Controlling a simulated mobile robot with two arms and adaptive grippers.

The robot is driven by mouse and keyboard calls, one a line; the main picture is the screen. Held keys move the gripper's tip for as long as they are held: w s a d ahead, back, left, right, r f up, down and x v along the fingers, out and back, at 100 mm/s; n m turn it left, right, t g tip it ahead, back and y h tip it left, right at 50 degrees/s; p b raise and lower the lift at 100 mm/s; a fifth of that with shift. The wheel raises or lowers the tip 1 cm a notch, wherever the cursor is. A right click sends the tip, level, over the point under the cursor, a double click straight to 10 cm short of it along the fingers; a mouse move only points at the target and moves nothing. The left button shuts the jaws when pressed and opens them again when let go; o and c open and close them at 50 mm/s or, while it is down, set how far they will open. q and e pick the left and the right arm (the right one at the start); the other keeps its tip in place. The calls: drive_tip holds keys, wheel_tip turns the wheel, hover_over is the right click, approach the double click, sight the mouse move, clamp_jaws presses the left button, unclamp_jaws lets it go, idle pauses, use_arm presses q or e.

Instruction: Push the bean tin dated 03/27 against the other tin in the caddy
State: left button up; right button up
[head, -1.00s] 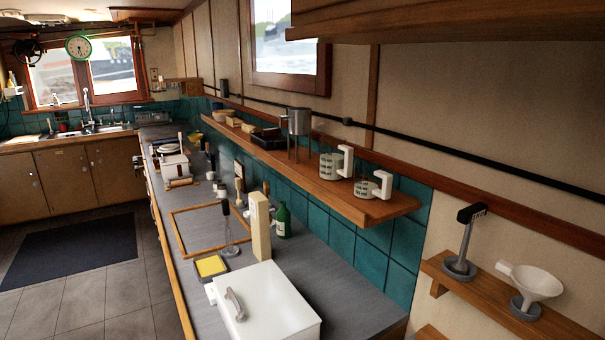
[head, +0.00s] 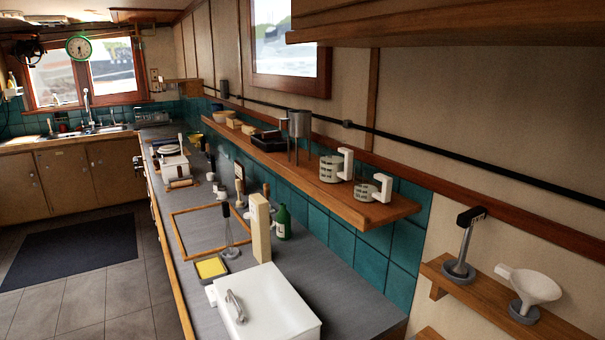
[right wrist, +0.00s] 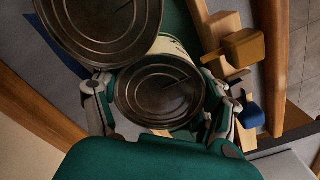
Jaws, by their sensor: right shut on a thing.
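In the right wrist view, my right gripper (right wrist: 161,100) is shut on a tin, one finger on each side of it. This tin (right wrist: 160,92) shows its round, dark metal end with ring ridges and a bit of pale label at its upper edge. A second tin (right wrist: 100,25), looking larger, is at the upper left with its ridged end toward the camera. Its rim overlaps the held tin's edge in the picture; I cannot tell if they touch. No date is readable. I see neither tin nor gripper in the head view, and my left gripper is out of sight.
In the right wrist view, wooden bars (right wrist: 268,70) and an ochre block (right wrist: 243,48) lie right of the tins. A blue block (right wrist: 251,114) is below that. The head view shows a long counter with a white box (head: 268,305) and a shelf (head: 385,212) with mugs.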

drive_tip(key=shift+s+f+p, duration=0.1)
drive_tip(key=shift+s+p, duration=0.05)
drive_tip(key=shift+p, duration=0.3)
idle(0.6)
drive_tip(key=o, duration=1.4)
drive_tip(key=shift+d, duration=0.15)
wheel_tip(320, 180, up, 12)
drive_tip(key=shift+r, duration=0.1)
